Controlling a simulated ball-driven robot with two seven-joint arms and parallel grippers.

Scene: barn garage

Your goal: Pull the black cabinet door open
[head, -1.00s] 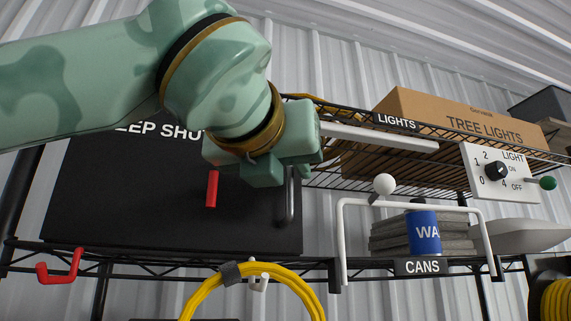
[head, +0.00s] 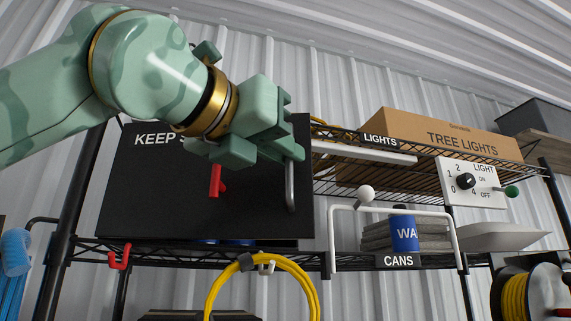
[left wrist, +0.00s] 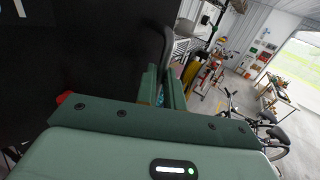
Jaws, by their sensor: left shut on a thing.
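The black cabinet door (head: 150,190), lettered "KEEP S…", stands ajar, with blue items (head: 238,242) showing below its lower edge. Its grey bar handle (head: 291,188) is upright near the door's right edge. My green left gripper (head: 286,148) is shut on the upper part of the handle. In the left wrist view the fingers (left wrist: 165,88) close around the handle (left wrist: 168,48), beside the dark door (left wrist: 85,50). A red lever (head: 215,181) sits on the door left of the handle. My right gripper is not in view.
A wire shelf on the right holds a TREE LIGHTS box (head: 440,135) and a light switch panel (head: 472,183). A white bar (head: 395,208) stands out above the CANS label.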

